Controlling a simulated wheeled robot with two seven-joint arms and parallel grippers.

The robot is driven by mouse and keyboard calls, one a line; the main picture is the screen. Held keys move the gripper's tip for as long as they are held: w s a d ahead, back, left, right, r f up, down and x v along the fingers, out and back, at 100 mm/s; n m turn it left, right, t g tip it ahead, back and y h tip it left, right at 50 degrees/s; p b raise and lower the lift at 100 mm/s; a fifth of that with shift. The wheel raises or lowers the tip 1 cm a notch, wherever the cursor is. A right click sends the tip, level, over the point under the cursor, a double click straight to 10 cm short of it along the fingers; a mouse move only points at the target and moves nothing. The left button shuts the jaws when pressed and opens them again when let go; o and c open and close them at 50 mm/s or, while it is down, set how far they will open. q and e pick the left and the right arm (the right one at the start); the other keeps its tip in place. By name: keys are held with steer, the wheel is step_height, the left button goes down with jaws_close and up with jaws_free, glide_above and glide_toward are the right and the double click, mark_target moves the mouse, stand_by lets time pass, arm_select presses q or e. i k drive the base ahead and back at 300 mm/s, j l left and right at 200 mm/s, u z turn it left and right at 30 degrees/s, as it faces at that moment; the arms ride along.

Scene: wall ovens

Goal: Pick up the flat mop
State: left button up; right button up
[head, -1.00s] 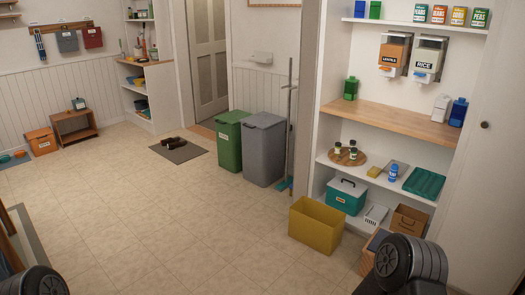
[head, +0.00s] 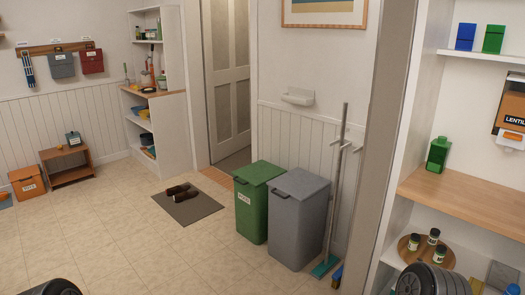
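The flat mop (head: 334,205) stands upright with a slight lean near the wall, to the right of the grey bin. It has a long thin grey handle and a flat teal head (head: 325,267) on the floor. A small blue and tan thing (head: 338,274) sits on the floor just right of the head, partly hidden by the cabinet edge; I cannot tell what it is. Only dark rounded parts of my arms show at the bottom left and bottom right. Neither gripper is in view.
A grey bin (head: 297,225) and a green bin (head: 252,205) stand beside the mop. A dark mat (head: 203,212) with shoes lies ahead. The tiled floor (head: 130,245) is mostly clear.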

mark_target(319, 271)
steer(key=i, duration=2.15)
steer(key=u, duration=0.15)
